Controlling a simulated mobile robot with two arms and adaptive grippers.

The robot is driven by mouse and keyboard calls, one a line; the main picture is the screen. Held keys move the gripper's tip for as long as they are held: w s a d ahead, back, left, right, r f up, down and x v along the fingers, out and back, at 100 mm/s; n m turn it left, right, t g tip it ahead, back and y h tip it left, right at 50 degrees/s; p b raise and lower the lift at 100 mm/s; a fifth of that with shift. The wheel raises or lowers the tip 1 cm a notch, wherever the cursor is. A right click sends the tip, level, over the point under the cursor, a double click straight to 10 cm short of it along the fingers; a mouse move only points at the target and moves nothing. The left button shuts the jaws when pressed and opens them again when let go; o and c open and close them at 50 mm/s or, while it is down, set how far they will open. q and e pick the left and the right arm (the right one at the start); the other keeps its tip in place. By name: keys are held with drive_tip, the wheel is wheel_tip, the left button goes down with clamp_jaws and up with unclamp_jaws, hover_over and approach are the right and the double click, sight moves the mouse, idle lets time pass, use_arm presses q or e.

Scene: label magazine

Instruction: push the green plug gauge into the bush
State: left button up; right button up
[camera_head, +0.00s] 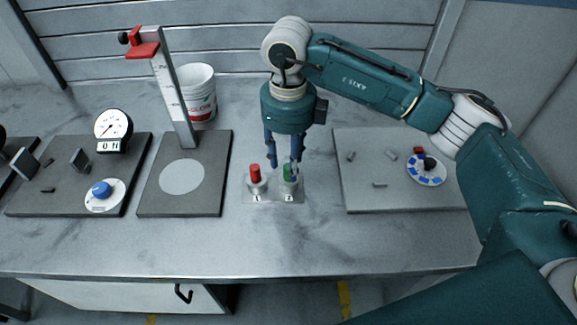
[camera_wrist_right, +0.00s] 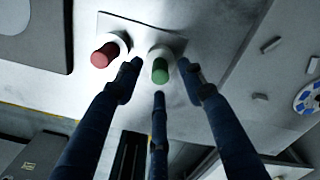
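The green plug gauge (camera_head: 287,171) stands upright in the right-hand pale bush (camera_head: 290,187), at the mark 2 on a small plate (camera_head: 273,198). Its green end also shows in the right wrist view (camera_wrist_right: 160,70), with the bush (camera_wrist_right: 162,55) behind it. My right gripper (camera_head: 283,167) points down over the plug. Its three fingers are spread, with their tips (camera_wrist_right: 160,80) apart around the green end and no clear contact. How deep the plug sits is hard to tell. My left gripper is not in view.
A red plug (camera_head: 255,173) stands in the neighbouring bush at mark 1. A height gauge stand (camera_head: 185,180) and a white bucket (camera_head: 197,95) are to the left. A grey board with a dial (camera_head: 365,190) lies right. The front of the bench (camera_head: 270,245) is clear.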

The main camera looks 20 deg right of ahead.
sight(288, 166)
wheel_tip(288, 166, up, 9)
idle(0.3)
drive_tip(key=shift+r, duration=0.2)
